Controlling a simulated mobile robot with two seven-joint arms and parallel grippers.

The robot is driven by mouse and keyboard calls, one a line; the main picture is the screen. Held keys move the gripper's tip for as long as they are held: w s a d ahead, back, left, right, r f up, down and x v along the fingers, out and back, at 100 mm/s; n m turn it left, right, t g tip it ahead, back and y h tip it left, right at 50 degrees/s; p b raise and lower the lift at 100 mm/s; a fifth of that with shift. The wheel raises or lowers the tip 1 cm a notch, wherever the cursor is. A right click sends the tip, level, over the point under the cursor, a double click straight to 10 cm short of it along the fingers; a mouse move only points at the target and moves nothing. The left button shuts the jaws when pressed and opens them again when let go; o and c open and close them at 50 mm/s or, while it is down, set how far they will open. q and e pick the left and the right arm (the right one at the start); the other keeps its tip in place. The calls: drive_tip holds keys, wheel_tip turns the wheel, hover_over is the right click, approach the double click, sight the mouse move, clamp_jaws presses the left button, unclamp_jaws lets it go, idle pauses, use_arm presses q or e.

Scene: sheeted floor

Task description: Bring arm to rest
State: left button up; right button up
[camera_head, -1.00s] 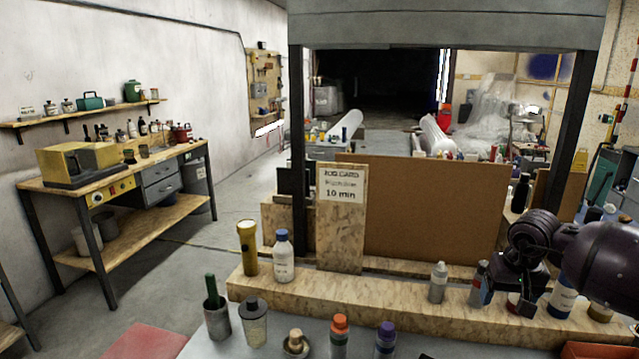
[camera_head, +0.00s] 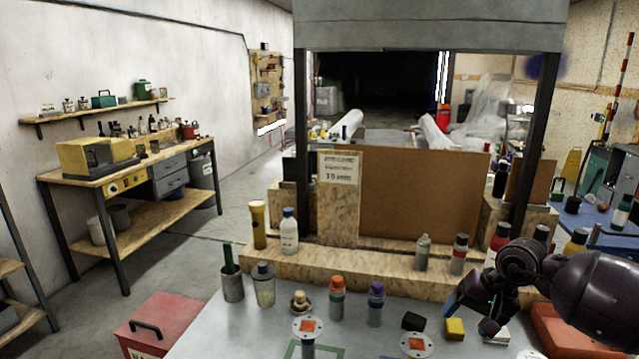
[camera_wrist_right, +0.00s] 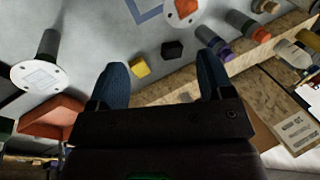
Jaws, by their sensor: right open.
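My right arm comes in from the right in the head view, its dark gripper (camera_head: 470,312) held above the right part of the grey worktop (camera_head: 215,325). In the right wrist view the two blue-grey fingers of the right gripper (camera_wrist_right: 162,85) stand apart with nothing held between them. A yellow block (camera_wrist_right: 139,67) and a black block (camera_wrist_right: 172,50) lie on the worktop beyond the fingers. In the head view the yellow block (camera_head: 455,329) and the black block (camera_head: 413,321) are just left of the gripper. My left gripper does not show.
A wooden ledge (camera_head: 330,270) with several bottles runs along the back, before a brown board (camera_head: 420,205). Orange- and purple-capped bottles (camera_head: 336,300) stand on the worktop. A red box (camera_head: 160,325) is at left, an orange-red tray (camera_head: 575,330) at right.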

drive_tip(key=s+a+r+m+t+y, duration=0.2)
drive_tip(key=s+a+m+t+y, duration=0.1)
drive_tip(key=a+m+y, duration=0.5)
drive_tip(key=s+a+r+m+t+y, duration=0.25)
drive_tip(key=a+m+y, duration=0.2)
drive_tip(key=a, duration=0.45)
drive_tip(key=s+d+f+n+t+h, duration=0.35)
drive_tip(key=d+n+h, duration=0.45)
drive_tip(key=n, duration=0.7)
drive_tip(key=s+d+f+n+t+h, duration=0.45)
drive_tip(key=n+h, duration=0.55)
drive_tip(key=n, duration=0.6)
drive_tip(key=s+d+f+m+g, duration=0.1)
drive_tip(key=s+f+m+g, duration=0.3)
drive_tip(key=s+m+g, duration=0.45)
drive_tip(key=s+d+f+m+g, duration=0.25)
drive_tip(key=s+f+m, duration=0.2)
drive_tip(key=s, duration=0.75)
use_arm(q)
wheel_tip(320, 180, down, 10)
drive_tip(key=b, duration=1)
use_arm(e)
drive_tip(key=w+f+t+y, duration=0.1)
drive_tip(key=w+f+t, duration=0.2)
drive_tip(key=f, duration=0.7)
drive_tip(key=w+f+t, duration=0.3)
drive_tip(key=f, duration=0.8)
drive_tip(key=shift+w+a+f+y, duration=0.25)
drive_tip(key=shift+a+f+y, duration=0.05)
drive_tip(key=shift+a+y, duration=0.05)
